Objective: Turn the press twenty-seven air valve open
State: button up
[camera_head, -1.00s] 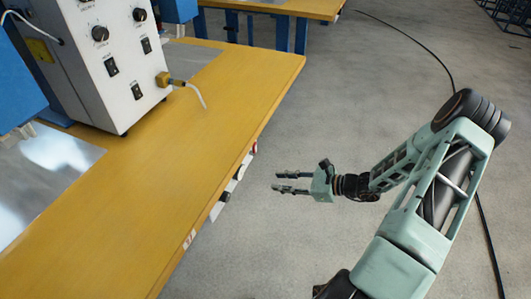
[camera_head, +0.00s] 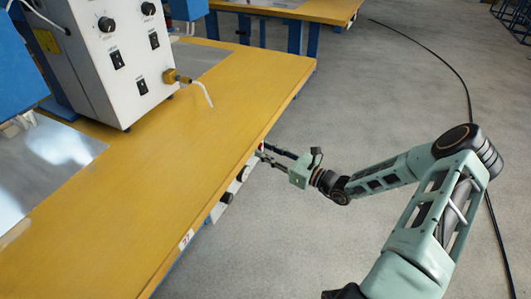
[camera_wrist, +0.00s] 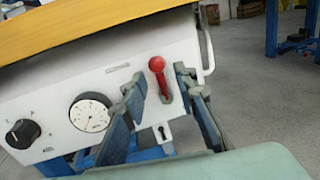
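The air valve shows in the wrist view as a red lever (camera_wrist: 157,67) with a round knob, on a white panel (camera_wrist: 112,78) under the yellow table top. The lever stands nearly upright, its knob leaning slightly left. My gripper (camera_wrist: 159,84) is open, with one finger on each side of the lever in the picture. I see no contact, and I cannot tell whether the fingertips reach past the lever. In the head view my gripper (camera_head: 262,152) is at the table's side edge, pointing left at the panel, with its tips partly hidden near the edge.
The panel also carries a round gauge (camera_wrist: 91,113), a black knob (camera_wrist: 22,133) and a keyhole below the lever. A white handle rail (camera_wrist: 207,42) is at right. A white control box (camera_head: 108,60) stands on the yellow table (camera_head: 150,190). A cable (camera_head: 462,88) lies on open floor.

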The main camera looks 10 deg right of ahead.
jog(key=shift+w+a, duration=0.25)
jog(key=shift+c, duration=0.7)
grip_shut()
